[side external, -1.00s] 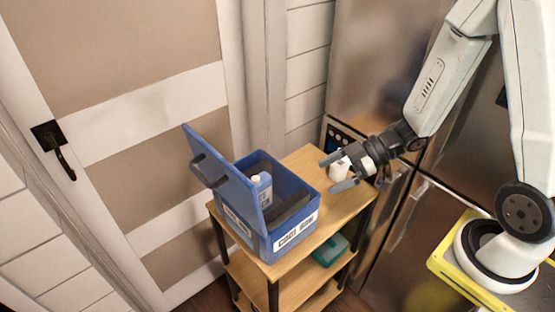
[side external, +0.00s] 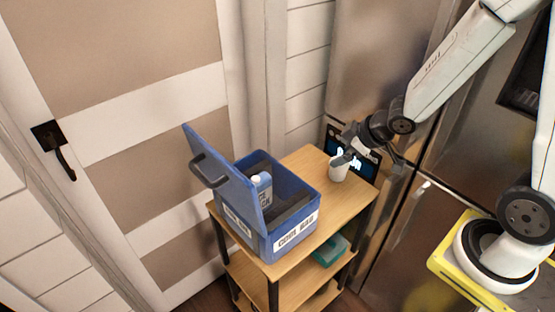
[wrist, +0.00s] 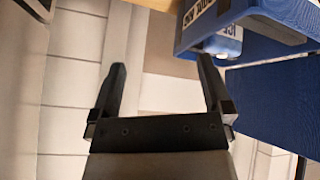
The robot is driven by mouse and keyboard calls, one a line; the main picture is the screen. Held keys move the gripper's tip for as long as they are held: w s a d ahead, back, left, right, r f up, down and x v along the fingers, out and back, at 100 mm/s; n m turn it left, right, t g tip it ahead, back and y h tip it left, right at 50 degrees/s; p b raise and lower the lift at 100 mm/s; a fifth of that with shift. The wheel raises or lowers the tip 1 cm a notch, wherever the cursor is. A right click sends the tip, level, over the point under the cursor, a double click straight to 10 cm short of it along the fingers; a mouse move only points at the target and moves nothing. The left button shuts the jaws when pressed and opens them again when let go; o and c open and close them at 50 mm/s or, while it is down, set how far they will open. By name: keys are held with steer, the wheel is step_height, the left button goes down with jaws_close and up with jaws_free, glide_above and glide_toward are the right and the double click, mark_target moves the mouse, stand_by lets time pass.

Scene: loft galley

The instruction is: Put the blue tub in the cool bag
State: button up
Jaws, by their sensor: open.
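The blue cool bag (side external: 308,186) stands on the top of a wooden cart with its lid (side external: 225,190) open, tilted up on the left. An ice pack (side external: 262,186) stands inside it. In the wrist view the bag (wrist: 270,95) and ice pack (wrist: 222,42) are at the upper right. In the wrist view nothing lies between my fingers (wrist: 161,65). No clearly blue tub shows; a teal container (side external: 330,250) sits on the lower shelf, partly hidden.
The cart top (side external: 310,160) has bare wood behind and right of the bag. A dark panel with lit writing (side external: 368,163) is behind the white pot. Steel fridge doors (side external: 450,160) stand to the right, and a panelled door (side external: 130,110) is behind on the left.

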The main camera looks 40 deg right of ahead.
steer(key=s+a+r+m+g+h, duration=0.1)
steer(key=s+a+m+g, duration=0.1)
steer(key=s+m+g, duration=0.2)
steer(key=s+m, duration=0.1)
steer(key=s, duration=0.2)
steer(key=shift+s+a+r+g, duration=0.15)
steer(key=shift+s+r+g, duration=0.05)
steer(key=shift+r+g, duration=0.2)
stand_by(0.3)
